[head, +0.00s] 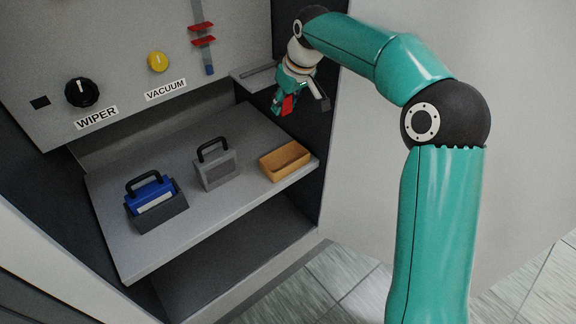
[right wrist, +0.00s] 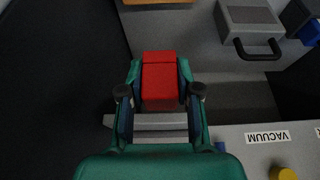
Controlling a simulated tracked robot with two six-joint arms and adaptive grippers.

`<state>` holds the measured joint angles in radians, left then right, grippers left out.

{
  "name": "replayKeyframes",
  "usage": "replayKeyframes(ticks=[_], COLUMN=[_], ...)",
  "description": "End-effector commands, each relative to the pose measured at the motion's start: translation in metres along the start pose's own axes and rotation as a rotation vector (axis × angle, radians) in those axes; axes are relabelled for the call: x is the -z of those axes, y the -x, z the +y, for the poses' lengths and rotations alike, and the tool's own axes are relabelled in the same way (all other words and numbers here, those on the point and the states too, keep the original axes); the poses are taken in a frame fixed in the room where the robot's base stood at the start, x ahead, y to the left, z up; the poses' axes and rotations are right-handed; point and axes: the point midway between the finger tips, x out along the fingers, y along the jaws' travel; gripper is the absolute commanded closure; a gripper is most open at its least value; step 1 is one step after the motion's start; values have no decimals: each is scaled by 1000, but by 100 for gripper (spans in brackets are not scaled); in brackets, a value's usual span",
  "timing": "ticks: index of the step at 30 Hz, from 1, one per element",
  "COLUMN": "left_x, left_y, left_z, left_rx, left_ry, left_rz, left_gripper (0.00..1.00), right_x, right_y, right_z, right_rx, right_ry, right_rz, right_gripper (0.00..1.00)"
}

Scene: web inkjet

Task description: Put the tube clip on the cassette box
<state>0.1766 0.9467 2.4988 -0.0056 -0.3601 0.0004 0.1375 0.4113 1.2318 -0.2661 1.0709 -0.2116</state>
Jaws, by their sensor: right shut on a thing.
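My right gripper (head: 290,103) is shut on a red block-like piece (head: 288,105), which looks like the tube clip. The red piece (right wrist: 160,80) sits between both fingers in the right wrist view. The gripper is in the air at the back right, above and apart from the shelf. A grey box with a black handle (head: 217,172) stands upright mid-shelf. A blue box with a black handle (head: 150,193) sits in a dark grey holder (head: 160,214) at the left. I cannot tell which is the cassette box. My left gripper is not in view.
A shallow tan tray (head: 285,161) lies at the shelf's right end. The shelf (head: 125,250) has bare room in front. A sloped panel (head: 120,50) above carries a black WIPER knob (head: 82,92), a yellow VACUUM knob (head: 158,62) and red pieces (head: 202,28) on a tube.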

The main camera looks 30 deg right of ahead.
Motion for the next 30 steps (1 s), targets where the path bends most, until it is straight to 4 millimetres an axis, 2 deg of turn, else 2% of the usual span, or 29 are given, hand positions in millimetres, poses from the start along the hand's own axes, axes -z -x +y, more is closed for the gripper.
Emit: replayKeyframes(ticks=[9,15,23,30], left_x=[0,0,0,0], left_y=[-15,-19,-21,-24], left_z=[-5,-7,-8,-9], left_rx=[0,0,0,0], left_ry=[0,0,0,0], left_rz=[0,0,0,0], left_gripper=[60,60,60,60], right_x=[-33,-50,-58,-70], right_y=[-76,-118,-137,-167], right_z=[0,0,1,1], right_rx=[0,0,-2,-1], right_ry=[1,-1,-1,-2], right_rz=[-7,-4,-2,-3], right_gripper=[91,91,91,91])
